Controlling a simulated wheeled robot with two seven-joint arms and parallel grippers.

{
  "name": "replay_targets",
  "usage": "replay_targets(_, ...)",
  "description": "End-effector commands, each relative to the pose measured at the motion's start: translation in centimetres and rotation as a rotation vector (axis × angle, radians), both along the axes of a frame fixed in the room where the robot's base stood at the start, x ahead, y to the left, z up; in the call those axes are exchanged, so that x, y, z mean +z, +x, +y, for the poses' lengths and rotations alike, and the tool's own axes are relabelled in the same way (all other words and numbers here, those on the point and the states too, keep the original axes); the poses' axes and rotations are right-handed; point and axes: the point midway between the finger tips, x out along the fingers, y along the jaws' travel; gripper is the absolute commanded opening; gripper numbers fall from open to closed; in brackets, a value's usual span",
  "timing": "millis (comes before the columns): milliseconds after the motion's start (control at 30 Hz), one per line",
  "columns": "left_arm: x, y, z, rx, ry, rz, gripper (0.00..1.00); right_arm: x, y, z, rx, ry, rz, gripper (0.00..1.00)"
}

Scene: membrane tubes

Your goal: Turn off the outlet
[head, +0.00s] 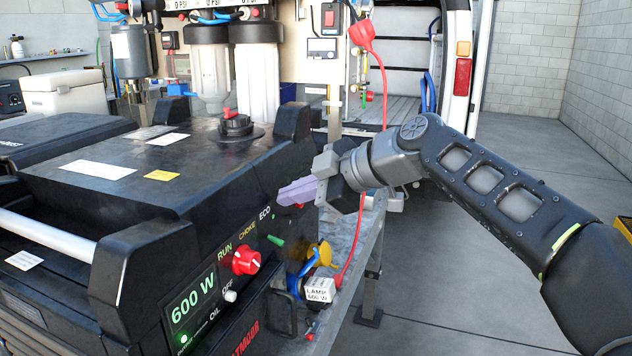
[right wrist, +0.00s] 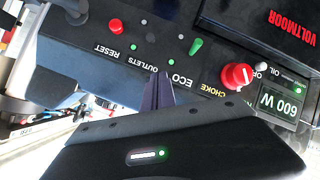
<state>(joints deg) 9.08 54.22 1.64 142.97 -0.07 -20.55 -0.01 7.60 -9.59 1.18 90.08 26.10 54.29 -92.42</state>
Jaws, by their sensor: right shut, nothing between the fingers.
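The black generator (head: 120,200) has a control panel on its front side. The panel carries a red knob (head: 243,261), a green toggle (head: 276,240) and a lit display (head: 190,305) reading 600 W. In the right wrist view the panel is upside down, with an OUTLETS label (right wrist: 134,58), a lit green lamp (right wrist: 134,47) and a red button (right wrist: 116,26) near RESET. The green toggle (right wrist: 196,46) is near ECO. My right gripper (head: 283,195) is shut and empty, its purple fingers beside the panel's far end. They overlap the panel near OUTLETS in the wrist view (right wrist: 157,78); contact cannot be told.
A yellow plug (head: 321,254) and a tag (head: 319,290) reading LAMP 600 W are below the panel. A red cord (head: 384,90) hangs behind my right gripper. Filter housings (head: 257,80) stand behind the generator.

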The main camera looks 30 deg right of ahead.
Motion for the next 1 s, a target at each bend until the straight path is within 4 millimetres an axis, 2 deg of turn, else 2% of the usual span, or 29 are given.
replay_targets(33, 0.3, 0.0, 0.0, 0.0, 0.0, 0.0, 0.36, -0.4, 0.7, 0.5, 0.002, 0.001, 0.003, 0.0)
replay_targets(100, 0.2, 0.0, 0.0, 0.0, 0.0, 0.0, 0.36, -1.6, 0.8, -0.6, -0.003, 0.002, 0.005, 0.0)
replay_targets(300, 0.4, 0.0, 0.0, 0.0, 0.0, 0.0, 0.36, -3.2, 1.1, -1.8, -0.002, -0.001, 0.001, 0.0)
replay_targets(767, 0.3, 0.0, 0.0, 0.0, 0.0, 0.0, 0.36, -3.5, 1.1, -2.1, -0.001, 0.0, -0.001, 0.0)
replay_targets(1000, -1.4, 0.0, 0.0, 0.0, 0.0, 0.0, 0.36, -4.1, 1.1, -2.1, 0.0, 0.014, -0.018, 0.0)
